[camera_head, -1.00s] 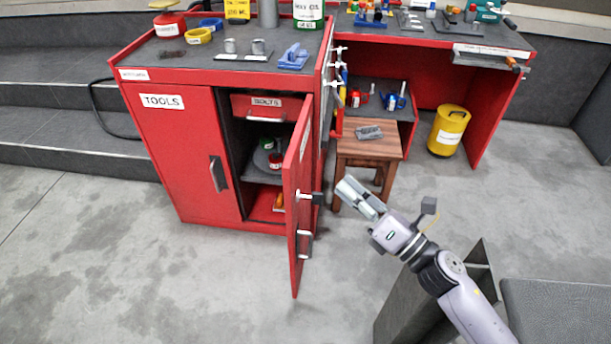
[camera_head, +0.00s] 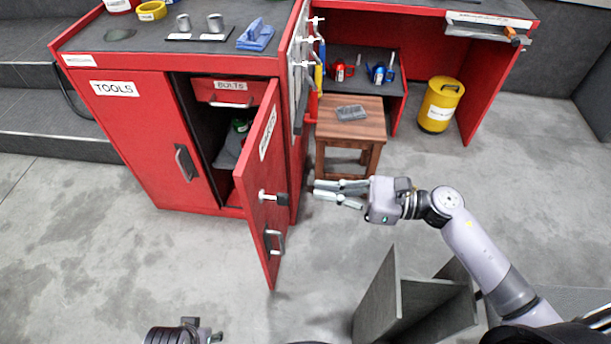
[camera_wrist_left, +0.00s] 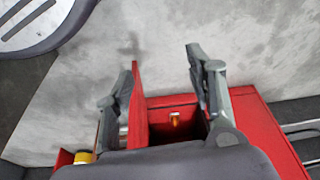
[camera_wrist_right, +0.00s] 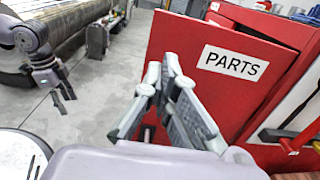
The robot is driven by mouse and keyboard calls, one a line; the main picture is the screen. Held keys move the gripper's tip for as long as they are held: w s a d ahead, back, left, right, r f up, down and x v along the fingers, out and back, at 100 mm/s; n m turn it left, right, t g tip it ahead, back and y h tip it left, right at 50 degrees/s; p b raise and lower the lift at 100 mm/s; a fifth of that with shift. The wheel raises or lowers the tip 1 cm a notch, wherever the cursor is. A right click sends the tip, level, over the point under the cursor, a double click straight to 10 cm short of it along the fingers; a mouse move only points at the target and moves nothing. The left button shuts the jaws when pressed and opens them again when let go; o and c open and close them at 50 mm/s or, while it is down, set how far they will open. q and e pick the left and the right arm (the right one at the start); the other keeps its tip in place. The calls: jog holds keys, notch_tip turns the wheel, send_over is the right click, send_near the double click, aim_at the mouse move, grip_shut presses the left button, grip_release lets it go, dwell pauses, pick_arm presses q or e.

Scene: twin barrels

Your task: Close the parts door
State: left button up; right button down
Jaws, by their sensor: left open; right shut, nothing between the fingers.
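The red parts door (camera_head: 259,192) stands open on the right side of the cabinet, its edge towards the front. It has a silver handle (camera_head: 273,242). Its "PARTS" label (camera_wrist_right: 233,63) faces the right wrist camera. My right gripper (camera_head: 326,192) is shut and empty, to the right of the door and apart from it in the head view. In the right wrist view its fingers (camera_wrist_right: 161,65) overlap the door face. My left gripper (camera_wrist_right: 62,97) is open; in the left wrist view the door edge (camera_wrist_left: 138,110) shows between its fingers (camera_wrist_left: 160,62), but I cannot tell how deep.
The tools door (camera_head: 140,140) is closed. The bolts drawer (camera_head: 235,93) sits above the open compartment. A wooden stool (camera_head: 350,125) stands right of the cabinet, with a yellow bin (camera_head: 440,103) beyond it. The floor in front of the door is clear.

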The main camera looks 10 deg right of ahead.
aim_at(248, 182)
pick_arm(q)
jog(key=f, duration=0.2)
jog(key=s+f+p, duration=0.1)
jog(key=f, duration=0.1)
jog(key=shift+s+a+f, duration=0.1)
jog(key=shift+f, duration=0.2)
pick_arm(e)
jog(key=x, duration=1.3)
jog(key=shift+s, duration=0.1)
pick_arm(q)
jog(key=shift+a, duration=0.15)
pick_arm(e)
jog(key=shift+a, duration=0.15)
